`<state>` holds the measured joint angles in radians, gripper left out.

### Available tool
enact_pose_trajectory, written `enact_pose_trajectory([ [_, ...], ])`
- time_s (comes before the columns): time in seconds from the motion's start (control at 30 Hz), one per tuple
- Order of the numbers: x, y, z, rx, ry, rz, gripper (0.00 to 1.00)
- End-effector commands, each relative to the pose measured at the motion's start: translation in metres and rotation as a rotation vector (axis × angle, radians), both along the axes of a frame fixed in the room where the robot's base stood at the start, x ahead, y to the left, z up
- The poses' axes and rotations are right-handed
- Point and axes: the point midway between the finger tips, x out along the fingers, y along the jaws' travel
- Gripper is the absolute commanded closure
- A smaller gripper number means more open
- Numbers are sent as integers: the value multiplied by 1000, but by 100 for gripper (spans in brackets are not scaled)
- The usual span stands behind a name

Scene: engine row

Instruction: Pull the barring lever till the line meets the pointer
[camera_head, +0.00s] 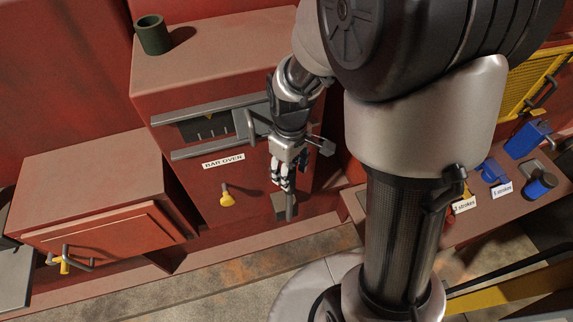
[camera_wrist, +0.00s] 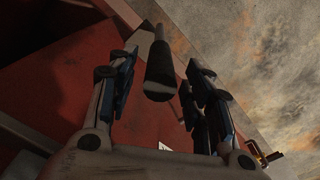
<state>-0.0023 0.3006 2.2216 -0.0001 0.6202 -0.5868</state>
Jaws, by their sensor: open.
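The barring lever shows in the head view as a short grey upright bar (camera_head: 290,206) by a grey block low on the red housing, right of the "BAR OVER" label (camera_head: 223,161). In the wrist view its dark round grip (camera_wrist: 160,68) points toward the camera. My gripper (camera_head: 282,186) is just above the lever, pointing down. In the wrist view my gripper (camera_wrist: 165,75) is open, with fingers on either side of the grip; contact cannot be told. The line cannot be made out.
A yellow-ended knob (camera_head: 227,199) sticks out left of my gripper. A red cabinet (camera_head: 95,190) with a yellow-hubbed handle (camera_head: 65,264) stands at left. A green cup (camera_head: 153,36) is on top of the housing. Blue fittings (camera_head: 527,140) with stroke labels sit at right. Floor in front is clear.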

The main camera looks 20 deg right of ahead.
Motion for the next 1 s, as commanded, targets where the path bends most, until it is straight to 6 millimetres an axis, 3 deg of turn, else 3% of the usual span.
enact_pose_trajectory([
  [0.2, 0, 0, -20, 0, 0, 0, 54],
  [0.5, 0, 0, -21, 0, -1, 0, 54],
  [1.0, 0, 0, -21, 0, -1, 0, 86],
])
